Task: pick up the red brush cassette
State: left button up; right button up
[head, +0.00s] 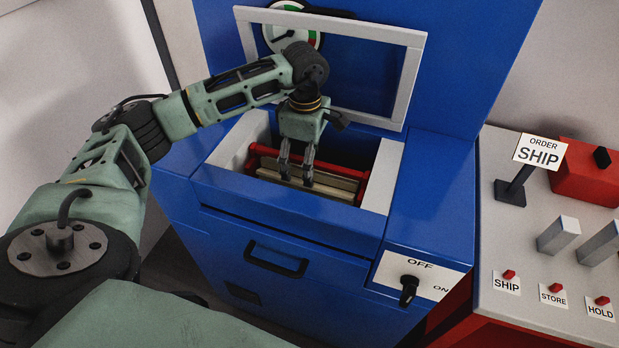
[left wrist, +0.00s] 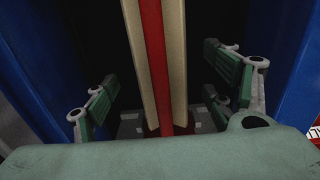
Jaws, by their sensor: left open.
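The red brush cassette (head: 262,157) lies inside the open well of the blue machine, with a red frame and pale brush strips. In the left wrist view its red middle bar (left wrist: 152,60) runs away from me between two cream strips. My left gripper (head: 296,180) reaches down into the well over the cassette. In the left wrist view its fingers (left wrist: 165,100) stand apart on either side of the bar, with gaps between. The gripper hides part of the cassette. My right gripper is not in view.
The blue machine (head: 290,222) has a grey-framed window panel (head: 413,75) standing behind the well, a gauge (head: 291,25) and an OFF/ON knob (head: 408,288). At right, a grey bench (head: 515,240) bears a SHIP sign (head: 540,152), grey blocks, a red box (head: 585,172) and labelled buttons.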

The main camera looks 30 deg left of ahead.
pick_arm(q)
jog(key=shift+s+f, duration=0.15)
jog(key=shift+f, duration=0.2)
jog(key=f+p, duration=0.1)
jog(key=f, duration=0.1)
jog(key=f+p, duration=0.1)
jog(key=f, duration=0.2)
jog(key=shift+w+d+p, duration=0.2)
jog(key=shift+p, duration=0.1)
jog(key=shift+c, duration=0.7)
jog(key=shift+r, duration=0.1)
jog(key=c, duration=1.5)
jog(key=shift+o, duration=0.2)
